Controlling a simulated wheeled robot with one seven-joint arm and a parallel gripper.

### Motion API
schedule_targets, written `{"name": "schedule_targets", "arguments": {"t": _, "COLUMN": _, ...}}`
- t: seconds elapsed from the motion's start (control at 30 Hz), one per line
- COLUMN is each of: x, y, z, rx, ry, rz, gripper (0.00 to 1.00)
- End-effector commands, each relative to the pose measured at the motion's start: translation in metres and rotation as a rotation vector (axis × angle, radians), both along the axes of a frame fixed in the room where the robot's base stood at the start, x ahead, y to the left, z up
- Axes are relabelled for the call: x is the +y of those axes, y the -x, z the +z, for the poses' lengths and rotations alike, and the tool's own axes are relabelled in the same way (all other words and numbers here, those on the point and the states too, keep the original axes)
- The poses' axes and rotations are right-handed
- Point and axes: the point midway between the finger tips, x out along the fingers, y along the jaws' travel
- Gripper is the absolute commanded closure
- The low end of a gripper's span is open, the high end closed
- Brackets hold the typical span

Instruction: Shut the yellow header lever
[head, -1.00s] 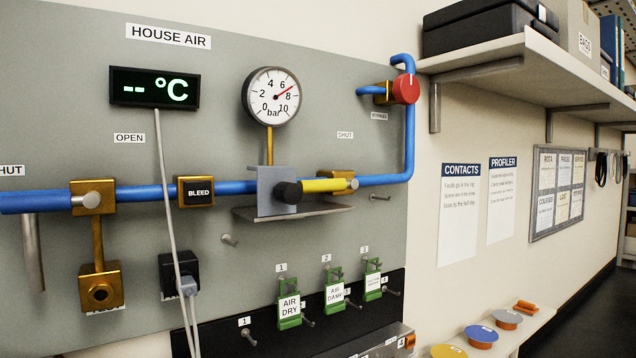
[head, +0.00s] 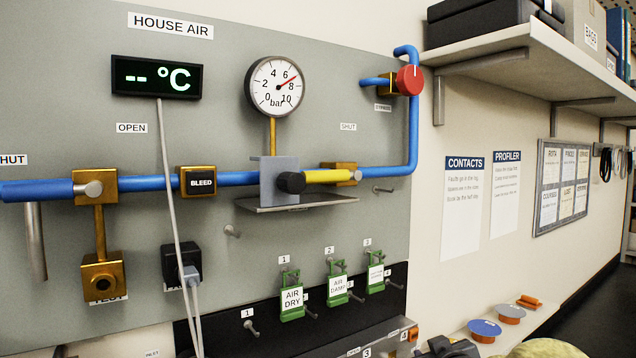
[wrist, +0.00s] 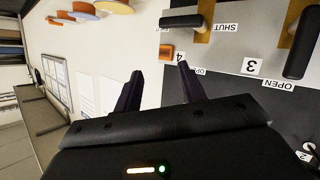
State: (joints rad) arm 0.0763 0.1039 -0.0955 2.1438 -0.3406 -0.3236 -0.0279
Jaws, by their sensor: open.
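The yellow header lever (head: 328,176) lies level along the blue pipe on the HOUSE AIR board, its black knob (head: 291,182) at the left in front of a grey block (head: 270,168). The brass valve body (head: 343,168) is at its right end. An OPEN label (head: 132,128) is up left and a SHUT label (head: 348,127) is above the lever's right end. My gripper (wrist: 161,76) is open and empty in the wrist view, well away from the lever, which does not show there. A dark part at the head view's bottom edge (head: 450,347) looks like my gripper.
Black-handled levers (wrist: 198,22) with SHUT and OPEN labels lie ahead of my gripper in the wrist view. Green tags (head: 292,300) hang below. A wall shelf (head: 490,60) juts out at upper right.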

Motion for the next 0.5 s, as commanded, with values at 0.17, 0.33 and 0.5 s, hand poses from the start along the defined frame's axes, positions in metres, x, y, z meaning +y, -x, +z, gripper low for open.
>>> {"name": "schedule_targets", "arguments": {"t": 0.17, "x": -0.016, "y": -0.048, "z": 0.115, "rx": -0.408, "ry": 0.174, "rz": 0.122, "gripper": 0.6}}
{"name": "schedule_targets", "arguments": {"t": 0.33, "x": -0.008, "y": -0.054, "z": 0.212, "rx": -0.755, "ry": 0.36, "rz": 0.284, "gripper": 0.6}}
{"name": "schedule_targets", "arguments": {"t": 0.5, "x": 0.014, "y": -0.03, "z": 0.282, "rx": -1.057, "ry": 0.56, "rz": 0.493, "gripper": 0.6}}
